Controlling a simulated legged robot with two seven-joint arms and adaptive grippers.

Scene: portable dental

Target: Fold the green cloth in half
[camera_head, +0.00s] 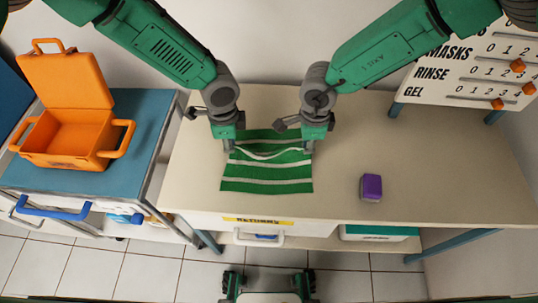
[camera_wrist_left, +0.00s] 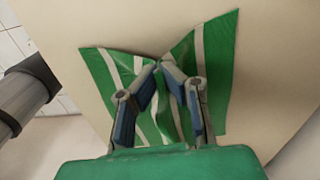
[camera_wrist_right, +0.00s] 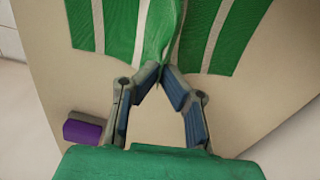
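The green cloth (camera_head: 266,184) with white stripes lies on the beige table, its front part flat and its far part raised and wavy between my grippers. My left gripper (camera_head: 229,147) is at the cloth's far left edge. In the left wrist view its fingertips (camera_wrist_left: 160,68) close together on a pinched ridge of the cloth (camera_wrist_left: 215,60). My right gripper (camera_head: 308,147) is at the far right edge. In the right wrist view its fingertips (camera_wrist_right: 162,72) meet on a gathered fold of the cloth (camera_wrist_right: 115,25).
A purple block (camera_head: 371,187) sits on the table (camera_head: 440,180) to the right of the cloth; it also shows in the right wrist view (camera_wrist_right: 83,131). An open orange case (camera_head: 70,135) stands on a blue-topped cart at left. A sign board (camera_head: 470,65) stands at the back right.

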